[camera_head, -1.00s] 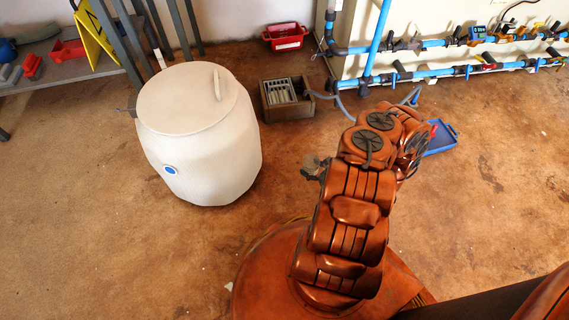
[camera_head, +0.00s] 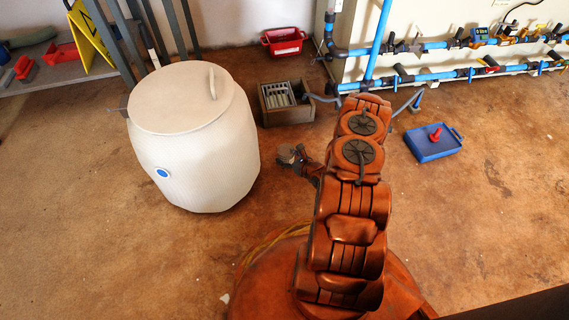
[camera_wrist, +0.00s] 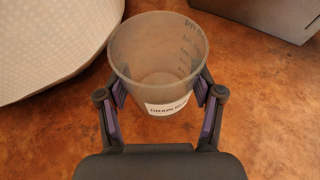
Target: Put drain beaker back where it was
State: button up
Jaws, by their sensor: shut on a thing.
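The drain beaker (camera_wrist: 158,65) is a translucent cup with dark markings and a white label partly reading "DRAIN". My gripper (camera_wrist: 160,95) is shut on it, one finger on each side, in the wrist view. The beaker looks empty and its open mouth faces the wrist camera. In the head view the beaker (camera_head: 286,153) is small, at the end of my gripper (camera_head: 299,160), between the white barrel and my arm. I cannot tell whether it touches the floor.
The white barrel (camera_head: 190,140) stands left of the beaker. A grey-brown crate (camera_head: 288,115) with a slotted insert is behind. A blue tray (camera_head: 430,148) with a red item lies right of my arm. A red bin (camera_head: 284,41) and wall pipes (camera_head: 440,75) are farther back.

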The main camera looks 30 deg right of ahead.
aim_at(285, 160)
jog(key=shift+w+a+f, duration=0.1)
jog(key=shift+w, duration=0.4)
jog(key=shift+w+f+b, duration=0.15)
jog(key=shift+f+b, duration=1.1)
jog(key=shift+f, duration=0.45)
jog(key=shift+a+f, duration=0.1)
jog(key=o, duration=1.3)
jog(key=shift+o, duration=0.2)
jog(key=shift+r, duration=0.25)
jog(key=p+v, duration=0.4)
jog(key=v, duration=0.8)
jog(key=shift+f+p, duration=0.15)
jog(key=shift+p, duration=0.15)
